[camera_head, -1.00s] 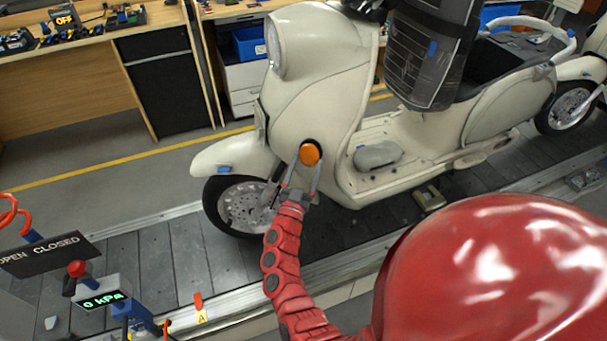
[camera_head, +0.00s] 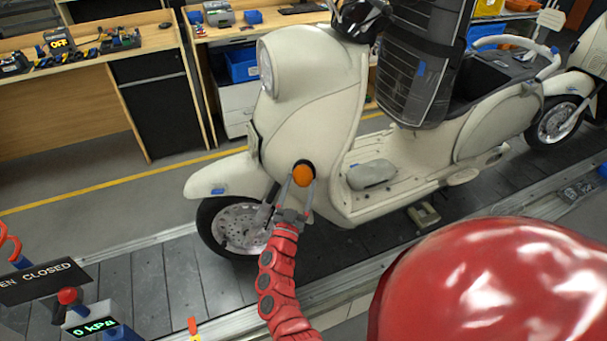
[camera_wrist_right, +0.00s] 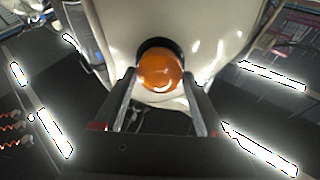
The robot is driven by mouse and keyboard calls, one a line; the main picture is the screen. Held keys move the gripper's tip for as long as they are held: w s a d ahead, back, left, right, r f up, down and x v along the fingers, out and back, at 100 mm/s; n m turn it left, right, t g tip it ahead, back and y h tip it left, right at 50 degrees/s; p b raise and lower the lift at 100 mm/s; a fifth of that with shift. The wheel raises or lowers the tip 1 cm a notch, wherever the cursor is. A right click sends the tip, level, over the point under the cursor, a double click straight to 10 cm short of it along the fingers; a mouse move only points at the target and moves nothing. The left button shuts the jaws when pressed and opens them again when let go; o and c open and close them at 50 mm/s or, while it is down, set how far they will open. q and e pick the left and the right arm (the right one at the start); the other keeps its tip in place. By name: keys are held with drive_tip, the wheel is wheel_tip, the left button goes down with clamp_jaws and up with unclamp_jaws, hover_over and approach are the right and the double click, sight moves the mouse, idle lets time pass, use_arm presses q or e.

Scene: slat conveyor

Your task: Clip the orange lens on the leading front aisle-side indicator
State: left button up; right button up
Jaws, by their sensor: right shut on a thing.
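The orange lens (camera_head: 303,174) is round and sits between the fingertips of my right gripper (camera_head: 298,180), which is shut on it. The lens is at the dark round indicator seat on the front body of the cream leading scooter (camera_head: 310,110). In the right wrist view the lens (camera_wrist_right: 160,69) shows face-on, with the dark rim of the seat (camera_wrist_right: 150,46) above it. The fingers reach it from below on both sides. I cannot tell whether the lens is seated or just in front of the seat. My left gripper is not in view.
The scooter stands on the slat conveyor (camera_head: 150,285). A second scooter (camera_head: 592,60) stands behind it. A gauge box (camera_head: 90,325) and an open/closed sign (camera_head: 40,280) are at lower left. Workbenches (camera_head: 100,50) line the back.

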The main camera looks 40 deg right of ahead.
drive_tip(key=shift+w+d, duration=0.2)
drive_tip(key=shift+d, duration=0.1)
drive_tip(key=o, duration=1.3)
drive_tip(key=shift+a, duration=0.1)
drive_tip(key=shift+s+a+f, duration=0.2)
drive_tip(key=b+v, duration=0.5)
drive_tip(key=v, duration=1.1)
drive_tip(key=shift+s+a+b, duration=0.25)
drive_tip(key=shift+s+b, duration=0.05)
drive_tip(key=shift+b, duration=0.1)
